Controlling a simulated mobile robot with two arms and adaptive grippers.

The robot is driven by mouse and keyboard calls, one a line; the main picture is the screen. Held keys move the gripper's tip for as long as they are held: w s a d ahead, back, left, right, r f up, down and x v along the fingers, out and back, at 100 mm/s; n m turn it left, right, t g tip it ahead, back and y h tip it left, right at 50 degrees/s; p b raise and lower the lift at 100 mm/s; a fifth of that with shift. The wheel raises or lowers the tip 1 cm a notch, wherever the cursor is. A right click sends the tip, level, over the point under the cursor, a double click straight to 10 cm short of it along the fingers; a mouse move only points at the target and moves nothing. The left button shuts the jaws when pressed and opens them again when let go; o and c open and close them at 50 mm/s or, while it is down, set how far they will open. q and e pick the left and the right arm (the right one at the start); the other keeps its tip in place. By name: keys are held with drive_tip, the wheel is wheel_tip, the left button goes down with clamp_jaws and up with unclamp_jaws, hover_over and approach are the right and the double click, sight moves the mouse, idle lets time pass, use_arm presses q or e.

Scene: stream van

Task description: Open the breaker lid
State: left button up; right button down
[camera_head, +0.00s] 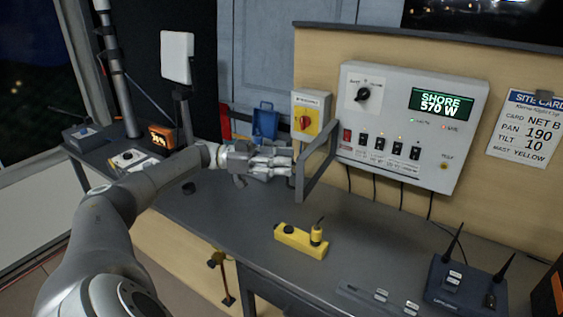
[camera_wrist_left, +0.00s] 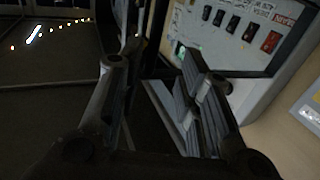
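The breaker panel (camera_head: 385,168) is a pale box on the wooden wall with a green "SHORE 570 W" display and a row of switches (camera_head: 380,146). Its grey framed lid (camera_head: 318,176) stands swung outward at the left of the switches, so they are uncovered. My left gripper (camera_head: 288,165) is at the left side of the lid, close to its outer edge; contact is unclear. In the left wrist view my left gripper (camera_wrist_left: 158,85) has its fingers spread apart, and the switches (camera_wrist_left: 248,33) show beyond the right finger. My right gripper is not in view.
A yellow control box (camera_head: 300,242) lies on the grey bench (camera_head: 215,212). A red rotary switch (camera_head: 304,122) on a yellow plate is left of the panel. A router with antennas (camera_head: 462,285) stands at right. A blue bin (camera_head: 265,122) is behind my gripper.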

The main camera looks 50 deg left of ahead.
use_arm(q)
drive_tip(key=shift+f, duration=0.2)
drive_tip(key=shift+s+a, duration=0.15)
drive_tip(key=shift+a, duration=0.05)
drive_tip(key=v, duration=1.1)
drive_tip(key=shift+s+a, duration=0.2)
drive_tip(key=shift+a, duration=0.05)
drive_tip(key=shift+r, duration=0.15)
